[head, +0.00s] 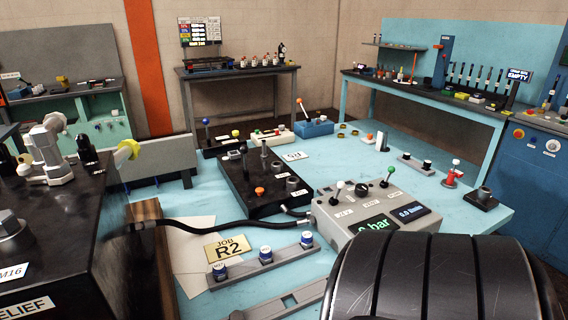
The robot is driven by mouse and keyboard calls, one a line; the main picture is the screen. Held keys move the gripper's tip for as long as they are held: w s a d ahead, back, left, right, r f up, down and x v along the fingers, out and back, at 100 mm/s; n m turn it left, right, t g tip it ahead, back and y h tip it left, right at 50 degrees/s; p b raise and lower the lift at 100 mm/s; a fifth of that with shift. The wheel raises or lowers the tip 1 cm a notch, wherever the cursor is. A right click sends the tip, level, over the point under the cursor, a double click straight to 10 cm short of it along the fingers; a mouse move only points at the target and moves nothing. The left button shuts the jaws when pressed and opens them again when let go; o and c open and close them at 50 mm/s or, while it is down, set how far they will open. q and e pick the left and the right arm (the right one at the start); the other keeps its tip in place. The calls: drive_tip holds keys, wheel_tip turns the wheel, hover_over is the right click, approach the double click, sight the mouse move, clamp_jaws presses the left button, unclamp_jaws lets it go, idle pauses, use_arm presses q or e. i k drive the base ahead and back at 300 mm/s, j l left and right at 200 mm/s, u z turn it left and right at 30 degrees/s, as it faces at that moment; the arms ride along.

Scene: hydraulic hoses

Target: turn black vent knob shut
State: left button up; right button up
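A grey control box (348,214) stands on the light blue table right of centre in the head view. A small black knob (362,189) sits on its top, between a lever with a white ball (340,185) and a lever with a green ball (390,170). The small labels are too blurred to read, so I cannot confirm that this is the vent knob or tell its setting. The box's green display (374,226) reads "0 bar", partly hidden at its lower edge. Neither of my grippers is in view.
A black hose (215,226) runs from the dark block (70,235) at left towards the control box. A black valve block (262,190) stands behind it. A rail with blue-capped fittings (262,262) lies in front. A large black ribbed shape hides the lower right.

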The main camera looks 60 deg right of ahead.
sight(361, 189)
drive_tip(key=z, duration=0.45)
drive_tip(key=l+z, duration=0.1)
drive_tip(key=z, duration=0.8)
drive_tip(key=i+l+z, duration=0.1)
drive_tip(key=z, duration=1.25)
drive_tip(key=i+l, duration=0.05)
